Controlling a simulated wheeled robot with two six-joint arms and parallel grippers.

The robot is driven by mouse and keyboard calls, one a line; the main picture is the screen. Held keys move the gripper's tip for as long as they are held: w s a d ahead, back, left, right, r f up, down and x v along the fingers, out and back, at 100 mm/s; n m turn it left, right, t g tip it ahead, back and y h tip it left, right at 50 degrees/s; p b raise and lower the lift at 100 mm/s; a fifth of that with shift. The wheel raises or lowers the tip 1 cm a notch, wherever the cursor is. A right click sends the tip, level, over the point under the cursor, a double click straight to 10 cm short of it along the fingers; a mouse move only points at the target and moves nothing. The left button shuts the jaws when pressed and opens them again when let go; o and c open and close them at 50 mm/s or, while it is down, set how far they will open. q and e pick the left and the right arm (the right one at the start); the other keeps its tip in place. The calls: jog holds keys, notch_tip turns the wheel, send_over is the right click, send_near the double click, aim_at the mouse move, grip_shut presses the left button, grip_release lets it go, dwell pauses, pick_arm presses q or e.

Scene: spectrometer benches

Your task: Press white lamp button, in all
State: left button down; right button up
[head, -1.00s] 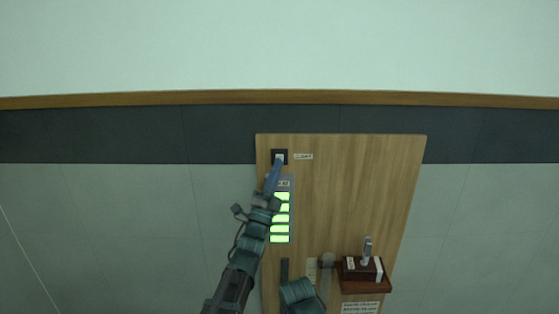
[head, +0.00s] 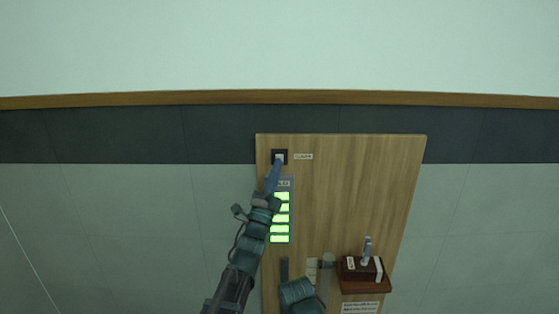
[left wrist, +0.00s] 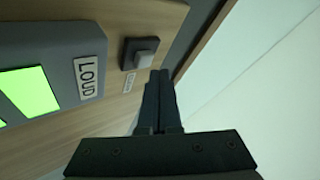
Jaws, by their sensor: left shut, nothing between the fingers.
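The white button (head: 279,157) is a small pale square cap in a dark square mount at the upper left of the wooden board. In the left wrist view the button (left wrist: 145,59) stands out from its mount, just above and left of the fingertips. My left gripper (head: 277,164) is shut and empty, with its fingers pointing up at the button and overlapping its lower edge in the head view. In the left wrist view the fingertips (left wrist: 160,73) are very close to the cap. I cannot tell whether they touch it.
A grey panel (head: 285,182) with several lit green bars (head: 280,222) is below the button; its label reads LOUD in the left wrist view. A brown box with a metal lever (head: 367,247) is on the wooden board (head: 350,190) at lower right. The board's upper right is clear.

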pick_arm(q)
jog(key=shift+w, duration=0.2)
dwell(0.7)
jog(key=shift+w, duration=0.25)
jog(key=shift+w, duration=0.45)
dwell(0.8)
jog(key=shift+s, duration=0.9)
jog(key=shift+s, duration=0.1)
jog(key=s, duration=0.4)
jog(key=shift+s, duration=0.4)
dwell(0.5)
